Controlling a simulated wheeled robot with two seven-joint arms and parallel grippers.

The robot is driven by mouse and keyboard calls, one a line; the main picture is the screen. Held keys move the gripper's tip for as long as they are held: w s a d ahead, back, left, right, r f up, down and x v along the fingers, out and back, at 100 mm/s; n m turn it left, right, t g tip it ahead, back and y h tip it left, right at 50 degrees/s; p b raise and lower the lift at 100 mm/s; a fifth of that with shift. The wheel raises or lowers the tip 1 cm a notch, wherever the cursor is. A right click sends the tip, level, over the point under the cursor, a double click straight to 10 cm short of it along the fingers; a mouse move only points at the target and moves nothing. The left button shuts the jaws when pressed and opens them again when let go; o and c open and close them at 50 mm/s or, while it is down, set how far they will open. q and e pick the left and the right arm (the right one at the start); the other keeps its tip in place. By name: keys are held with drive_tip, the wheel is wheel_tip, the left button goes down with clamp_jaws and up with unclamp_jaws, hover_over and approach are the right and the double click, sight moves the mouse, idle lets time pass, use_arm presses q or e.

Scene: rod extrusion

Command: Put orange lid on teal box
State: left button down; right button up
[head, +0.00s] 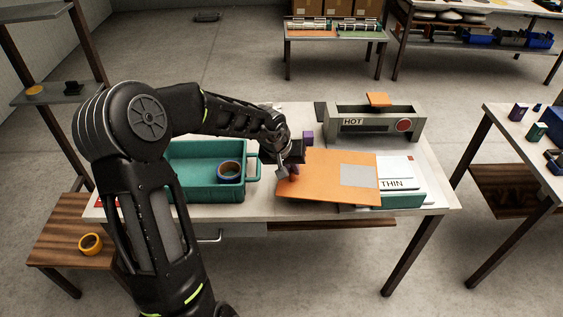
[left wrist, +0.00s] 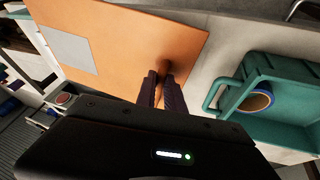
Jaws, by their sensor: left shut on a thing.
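The orange lid (head: 318,180) is a flat panel with a grey square on it, right of the teal box in the head view. It also fills the upper left of the left wrist view (left wrist: 120,45). My left gripper (head: 291,172) is at the lid's left part, with its purple fingers (left wrist: 164,78) shut on it. Whether the lid touches the table cannot be told. The teal box (head: 205,191) stands open on the table, left of the lid, with a blue-and-tan ring (head: 229,172) inside. The box shows at right in the left wrist view (left wrist: 285,115). My arm hides its left part.
A grey machine marked HOT (head: 372,122) stands at the table's back. A white THIN panel (head: 396,178) and a teal piece (head: 405,201) lie right of the lid. A wooden side table (head: 60,228) holds an orange ring (head: 90,243). Another table stands at right.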

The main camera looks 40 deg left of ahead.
use_arm(q)
drive_tip(key=s+d+r+m+h+b, duration=0.1)
drive_tip(key=d+m, duration=0.5)
drive_tip(key=d, duration=1.2)
drive_tip(key=shift+s+r+g+h, duration=0.3)
drive_tip(key=shift+r+h, duration=0.35)
drive_tip(key=shift+h, duration=0.05)
